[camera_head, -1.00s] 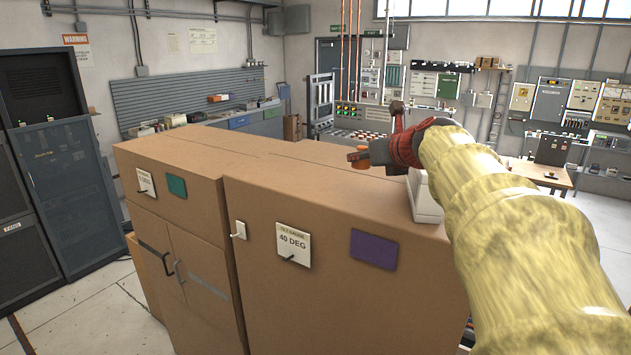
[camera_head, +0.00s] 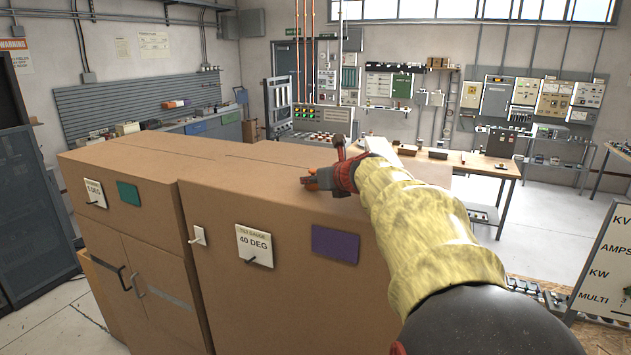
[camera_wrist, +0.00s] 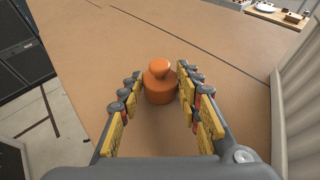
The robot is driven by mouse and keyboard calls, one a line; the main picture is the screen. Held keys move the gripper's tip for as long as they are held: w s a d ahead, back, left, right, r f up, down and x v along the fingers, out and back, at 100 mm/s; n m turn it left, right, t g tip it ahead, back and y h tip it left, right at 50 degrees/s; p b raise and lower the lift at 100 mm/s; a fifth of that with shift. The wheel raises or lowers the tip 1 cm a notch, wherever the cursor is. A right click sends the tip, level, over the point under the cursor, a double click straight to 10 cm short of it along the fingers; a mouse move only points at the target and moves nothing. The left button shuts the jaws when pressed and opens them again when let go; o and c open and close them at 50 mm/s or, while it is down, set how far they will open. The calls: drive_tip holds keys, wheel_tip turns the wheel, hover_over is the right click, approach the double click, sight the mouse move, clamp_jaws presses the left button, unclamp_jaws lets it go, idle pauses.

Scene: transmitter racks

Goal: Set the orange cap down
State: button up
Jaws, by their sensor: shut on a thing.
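The orange cap (camera_wrist: 159,88) is a squat cylinder with a round knob on top. It sits upright between the fingers of my gripper (camera_wrist: 161,80) in the wrist view, and both fingers close on its sides. In the head view my gripper (camera_head: 322,181) is over the right part of the brown cabinet's top (camera_head: 215,160), and the cap (camera_head: 311,184) shows only as a small orange patch, partly hidden by the fingers. The cap is at or just above the cabinet top; I cannot tell whether it touches.
A pale ribbed surface (camera_wrist: 297,80) stands close on the right in the wrist view. The cabinet top left of my gripper is bare. A wooden workbench (camera_head: 470,163) with small items stands behind, and a meter board (camera_head: 606,262) stands at the right.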

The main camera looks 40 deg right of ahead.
drive_tip(key=shift+f, duration=0.1)
drive_tip(key=o, duration=0.9)
drive_tip(key=shift+o, duration=0.2)
